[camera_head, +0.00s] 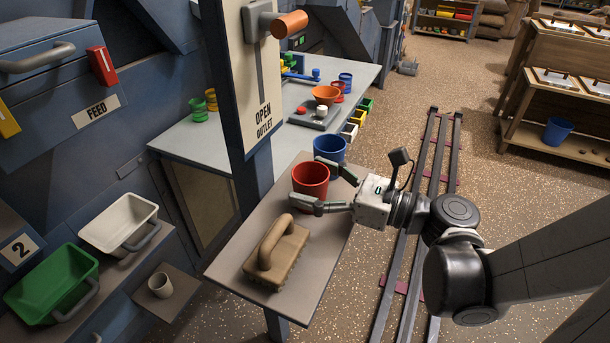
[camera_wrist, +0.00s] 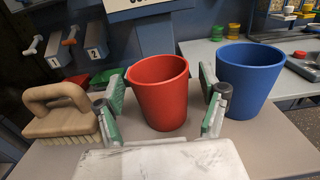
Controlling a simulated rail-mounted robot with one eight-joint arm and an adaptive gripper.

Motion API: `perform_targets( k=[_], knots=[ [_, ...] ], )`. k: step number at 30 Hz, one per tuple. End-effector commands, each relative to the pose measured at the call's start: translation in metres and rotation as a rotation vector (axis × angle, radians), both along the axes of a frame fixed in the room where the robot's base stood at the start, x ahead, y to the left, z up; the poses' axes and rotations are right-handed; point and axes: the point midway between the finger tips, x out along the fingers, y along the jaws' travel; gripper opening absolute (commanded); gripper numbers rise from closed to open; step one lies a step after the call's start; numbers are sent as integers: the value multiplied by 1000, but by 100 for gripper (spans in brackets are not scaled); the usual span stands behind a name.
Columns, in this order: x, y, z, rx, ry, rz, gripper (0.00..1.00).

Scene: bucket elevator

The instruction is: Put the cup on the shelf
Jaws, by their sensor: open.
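A red bucket-shaped cup (camera_head: 310,181) stands upright on a grey-brown tabletop (camera_head: 338,227); it also shows in the wrist view (camera_wrist: 162,95). My gripper (camera_head: 306,182) is open, with one finger on each side of the red cup. In the wrist view a small gap shows beside it on both sides. A blue bucket-shaped cup (camera_head: 331,148) stands just behind it, right of my gripper in the wrist view. A small beige cup (camera_head: 160,285) stands on a small low shelf (camera_head: 176,305) at the left. A wooden shelf unit (camera_head: 522,133) at the right holds a blue bucket (camera_head: 556,131).
A wooden-handled brush (camera_head: 277,251) lies on the near tabletop. A post with an outlet lever (camera_head: 290,25) rises beside the table. White (camera_head: 120,222) and green (camera_head: 52,284) bins stand at the left. Rails (camera_head: 407,260) run along open floor at the right.

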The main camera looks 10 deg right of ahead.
Motion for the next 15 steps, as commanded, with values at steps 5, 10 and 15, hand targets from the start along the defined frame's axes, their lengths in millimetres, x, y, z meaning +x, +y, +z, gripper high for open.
perform_targets(
  k=[5,10,15],
  knots=[
    [3,5,0,0,0,1,73],
    [3,5,0,0,0,0,73],
    [3,5,0,0,0,0,55]
  ],
)
